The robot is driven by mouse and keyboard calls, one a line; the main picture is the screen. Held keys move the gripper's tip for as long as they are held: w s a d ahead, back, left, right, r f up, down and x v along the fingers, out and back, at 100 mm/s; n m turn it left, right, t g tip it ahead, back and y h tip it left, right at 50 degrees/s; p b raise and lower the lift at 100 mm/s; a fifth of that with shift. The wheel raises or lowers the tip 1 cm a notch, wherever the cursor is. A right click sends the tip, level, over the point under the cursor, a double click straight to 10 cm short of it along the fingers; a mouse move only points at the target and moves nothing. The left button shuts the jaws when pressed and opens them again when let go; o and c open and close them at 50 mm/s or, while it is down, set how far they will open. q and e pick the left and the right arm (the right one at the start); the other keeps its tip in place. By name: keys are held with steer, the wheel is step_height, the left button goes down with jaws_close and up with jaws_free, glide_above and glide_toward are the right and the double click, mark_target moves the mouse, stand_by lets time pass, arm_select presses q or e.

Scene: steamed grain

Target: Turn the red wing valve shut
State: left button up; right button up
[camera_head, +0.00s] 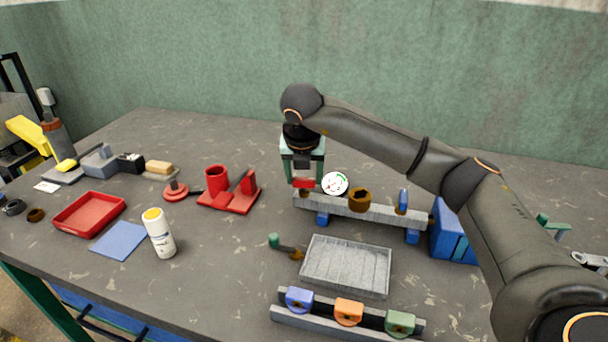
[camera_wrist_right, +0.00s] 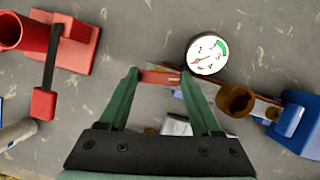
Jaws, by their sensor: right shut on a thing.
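The red wing valve (camera_head: 304,184) is at the left end of a grey pipe bar (camera_head: 378,211) on blue feet. My right gripper (camera_head: 303,178) points down over it and is shut on the red wing. In the right wrist view the wing (camera_wrist_right: 160,77) lies crosswise between the green fingers of the gripper (camera_wrist_right: 161,73). The fingers hide part of the valve, and its stem is hard to see. A round white gauge (camera_head: 335,184) sits just right of the valve; it also shows in the right wrist view (camera_wrist_right: 206,54). My left gripper is not in view.
A brass fitting (camera_head: 359,200) and a blue handle (camera_head: 403,199) stand on the bar. A grey tray (camera_head: 346,266) and a rack with coloured blocks (camera_head: 348,312) lie in front. A red stand (camera_head: 230,195) is to the left, a white bottle (camera_head: 160,234) nearer.

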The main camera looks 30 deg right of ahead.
steer(key=shift+c, duration=1.4)
